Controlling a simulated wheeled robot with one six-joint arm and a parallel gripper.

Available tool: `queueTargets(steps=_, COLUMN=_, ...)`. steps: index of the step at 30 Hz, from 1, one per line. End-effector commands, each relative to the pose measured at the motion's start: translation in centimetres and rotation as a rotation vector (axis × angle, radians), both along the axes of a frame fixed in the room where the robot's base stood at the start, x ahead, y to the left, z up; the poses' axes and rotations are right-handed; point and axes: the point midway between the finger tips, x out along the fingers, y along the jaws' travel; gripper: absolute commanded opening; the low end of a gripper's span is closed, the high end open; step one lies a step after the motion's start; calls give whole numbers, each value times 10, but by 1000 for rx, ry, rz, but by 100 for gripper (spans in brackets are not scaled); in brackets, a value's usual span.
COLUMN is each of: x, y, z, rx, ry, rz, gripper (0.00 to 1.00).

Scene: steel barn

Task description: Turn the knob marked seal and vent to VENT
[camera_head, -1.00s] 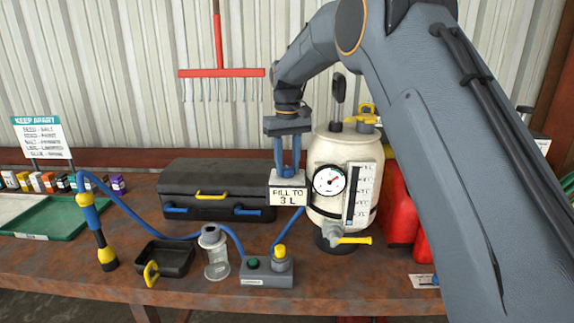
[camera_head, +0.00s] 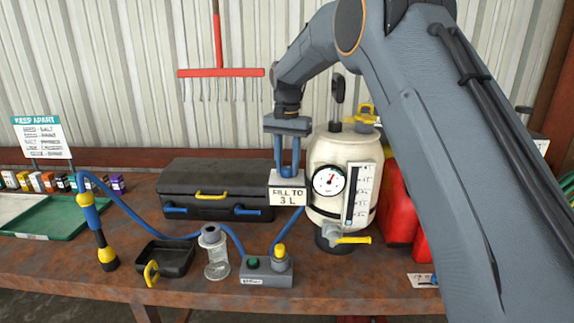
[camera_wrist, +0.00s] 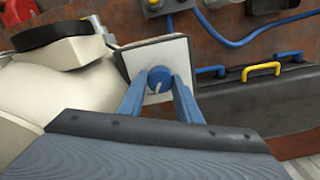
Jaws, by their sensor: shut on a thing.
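A blue round knob (camera_wrist: 159,79) with a pale pointer line sits on a white square plate (camera_wrist: 172,57). My gripper (camera_wrist: 161,84) is shut on it, one finger on each side. In the head view my gripper (camera_head: 289,170) reaches down behind the "FILL TO 3 L" sign (camera_head: 288,191), which hides the knob and fingertips. No seal or vent lettering can be read. The cream tank (camera_head: 325,150) with its round gauge (camera_head: 328,181) stands to the right of the sign.
A black case (camera_head: 215,180) lies left of the gripper. In front are a grey box with a green button (camera_head: 265,273), a clear jar (camera_head: 215,255) and a black tray (camera_head: 172,260). A blue hose (camera_head: 130,210) crosses the bench. Red containers (camera_head: 397,210) stand right of the tank.

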Motion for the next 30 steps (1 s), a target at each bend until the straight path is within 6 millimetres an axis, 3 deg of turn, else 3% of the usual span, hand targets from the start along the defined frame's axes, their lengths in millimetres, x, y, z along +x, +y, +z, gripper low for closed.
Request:
queueTargets(steps=21, x=1, y=0, z=2, rx=2, ry=-6, rz=-71, gripper=8)
queueTargets(steps=22, x=1, y=0, z=2, rx=2, ry=-6, rz=-70, gripper=36)
queueTargets(steps=24, x=1, y=0, z=2, rx=1, ry=-5, rz=-70, gripper=47)
queueTargets(steps=30, x=1, y=0, z=1, rx=1, ry=-3, rz=-69, gripper=49)
